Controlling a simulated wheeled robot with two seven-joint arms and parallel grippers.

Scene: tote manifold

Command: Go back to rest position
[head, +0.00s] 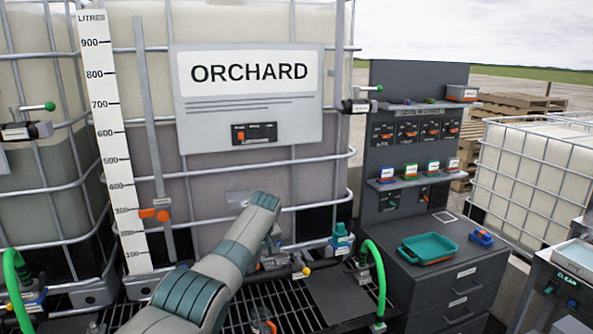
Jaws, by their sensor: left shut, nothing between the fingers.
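My left arm reaches up from the bottom of the head view and bends down at its far end. My left gripper (273,262) is small and partly hidden by the arm, low in front of the large tote (225,175) labelled ORCHARD. It is shut with nothing seen in it, above the black grating (262,298) and close to the valve fittings there. My right gripper is not in view.
A level scale (119,150) and an orange slider (154,214) are on the tote's front. Green hoses (379,275) rise at both sides. At right, a dark cabinet (455,272) carries a teal tray (428,247). A panel (567,285) marked CLEAR is at far right.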

